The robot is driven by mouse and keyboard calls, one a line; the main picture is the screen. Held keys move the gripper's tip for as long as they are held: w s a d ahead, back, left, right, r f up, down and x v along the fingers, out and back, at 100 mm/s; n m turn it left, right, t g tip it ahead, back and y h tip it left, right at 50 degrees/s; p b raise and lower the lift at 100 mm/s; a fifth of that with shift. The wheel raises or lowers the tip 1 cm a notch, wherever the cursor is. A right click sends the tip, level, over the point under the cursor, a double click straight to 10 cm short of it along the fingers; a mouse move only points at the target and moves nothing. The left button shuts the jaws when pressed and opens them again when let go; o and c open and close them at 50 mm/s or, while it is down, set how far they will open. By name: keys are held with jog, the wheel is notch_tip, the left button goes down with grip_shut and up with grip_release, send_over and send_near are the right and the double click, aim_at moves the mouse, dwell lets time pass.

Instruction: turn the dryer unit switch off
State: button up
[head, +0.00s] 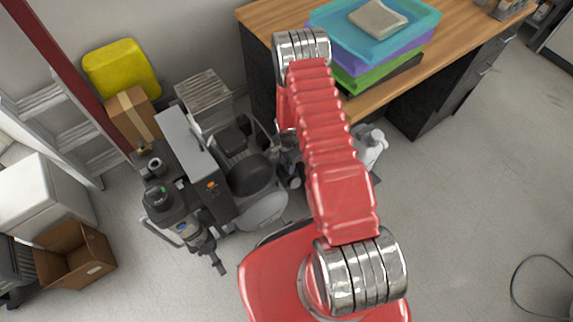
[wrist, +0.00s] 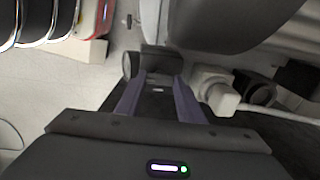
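The dental compressor assembly (head: 247,175) stands on the floor against the wall, left of my red arm. A tall dark box unit with a light grey top (head: 185,138) stands at its left and looks like the dryer unit. A small orange-red switch (head: 212,185) shows on that box's front face; I cannot read its position. In the wrist view my gripper (wrist: 159,77) has its two purple-grey fingers apart, with a dark surface between them. No switch is recognisable there.
A wooden desk (head: 262,14) with stacked coloured trays (head: 375,28) stands at the back right. A white bottle-like object (head: 371,148) is beside the arm. A cardboard box (head: 75,255) and a ladder (head: 65,120) are at left. The floor at right is mostly clear, with a cable (head: 514,290).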

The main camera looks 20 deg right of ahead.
jog(key=o, duration=0.5)
jog(key=shift+c, duration=0.2)
jog(key=shift+r, duration=0.1)
notch_tip(320, 180, up, 14)
jog(key=shift+f, duration=0.2)
dwell(0.4)
dwell(0.6)
